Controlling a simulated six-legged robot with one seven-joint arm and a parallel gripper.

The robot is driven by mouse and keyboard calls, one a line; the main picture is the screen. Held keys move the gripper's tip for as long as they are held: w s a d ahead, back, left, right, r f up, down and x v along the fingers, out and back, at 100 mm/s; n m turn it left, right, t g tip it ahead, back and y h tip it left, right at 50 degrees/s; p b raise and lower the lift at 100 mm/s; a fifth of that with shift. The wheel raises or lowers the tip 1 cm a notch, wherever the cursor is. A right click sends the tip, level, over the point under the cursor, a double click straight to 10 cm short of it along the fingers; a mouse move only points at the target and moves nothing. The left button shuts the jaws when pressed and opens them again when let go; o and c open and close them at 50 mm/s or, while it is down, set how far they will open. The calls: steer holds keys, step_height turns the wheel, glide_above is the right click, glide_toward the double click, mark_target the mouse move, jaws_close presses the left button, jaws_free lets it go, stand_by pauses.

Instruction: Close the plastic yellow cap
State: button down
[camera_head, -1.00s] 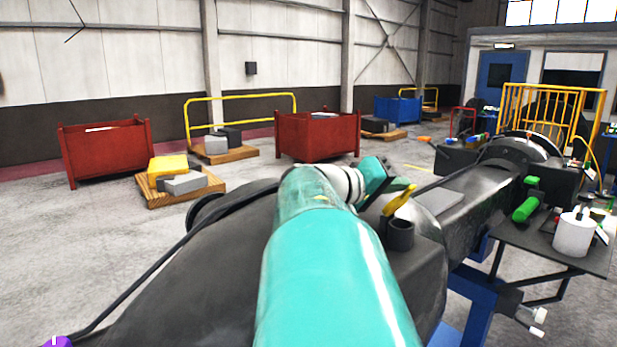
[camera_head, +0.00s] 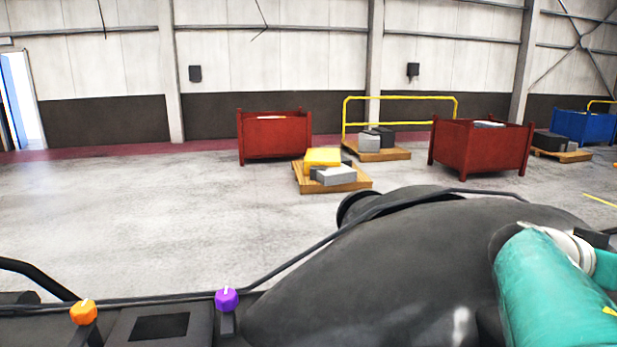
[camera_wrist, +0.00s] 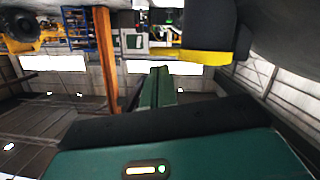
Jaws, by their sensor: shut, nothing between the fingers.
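The yellow cap (camera_wrist: 203,57) shows in the wrist view, which is upside down. It lies as a flat band across the end of a dark round neck (camera_wrist: 207,25). Whether it is pressed fully down I cannot tell. My gripper (camera_wrist: 160,70) is shut and empty, its green fingers together just left of the cap in the picture, with a small gap between them in view. In the head view my teal arm (camera_head: 545,285) enters at the lower right; the cap and fingers are outside that view.
A large dark casting (camera_head: 400,270) fills the lower right, with a cable along it. Purple (camera_head: 227,300) and orange (camera_head: 83,312) knobs stand at the lower left. Red bins (camera_head: 275,135) and loaded pallets (camera_head: 332,182) stand beyond. The floor at left is clear.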

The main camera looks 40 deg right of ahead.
steer(key=shift+s+a+f, duration=0.1)
steer(key=shift+f, duration=0.3)
steer(key=shift+f, duration=0.1)
steer(key=shift+a, duration=0.1)
stand_by(0.4)
